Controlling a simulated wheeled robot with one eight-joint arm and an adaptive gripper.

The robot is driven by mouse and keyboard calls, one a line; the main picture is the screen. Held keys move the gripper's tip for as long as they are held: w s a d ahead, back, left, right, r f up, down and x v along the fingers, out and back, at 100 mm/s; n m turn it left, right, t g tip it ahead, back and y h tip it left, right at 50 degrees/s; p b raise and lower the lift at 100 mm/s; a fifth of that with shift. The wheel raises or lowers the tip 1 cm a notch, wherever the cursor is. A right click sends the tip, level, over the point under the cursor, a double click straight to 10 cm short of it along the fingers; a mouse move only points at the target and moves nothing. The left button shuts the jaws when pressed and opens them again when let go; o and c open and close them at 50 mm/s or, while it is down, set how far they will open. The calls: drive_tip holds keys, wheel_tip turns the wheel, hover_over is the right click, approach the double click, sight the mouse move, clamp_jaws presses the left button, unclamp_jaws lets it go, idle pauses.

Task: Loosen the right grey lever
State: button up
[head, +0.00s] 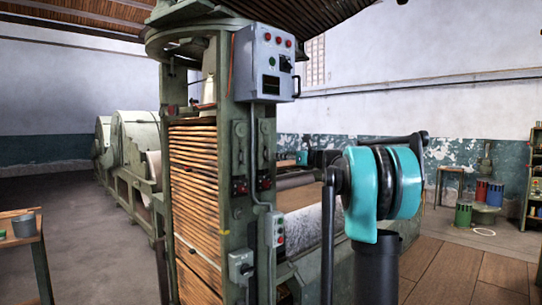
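Two upright grey-green lever-like fittings are on the green machine post, side by side. The left one (240,150) and the right one (264,146) each have a rounded top and a dark block with red parts at the foot. I take the right one as the right grey lever, but cannot tell its exact setting. My teal and black arm joint (358,190) stands to the right of the post. A small black and teal part shows behind the post, and I cannot tell what it is. My gripper cannot be made out in this view.
A grey control box (264,65) with red buttons hangs above the fittings. A switch box (241,266) and a button box (275,229) are below. A stack of brown slats (193,175) fills the frame. A small table (20,236) with a bucket stands left. Floor is open at left.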

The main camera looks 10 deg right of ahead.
sight(267, 154)
drive_tip(key=x, duration=0.7)
drive_tip(key=shift+w, duration=0.15)
drive_tip(key=shift+a, duration=0.15)
clamp_jaws()
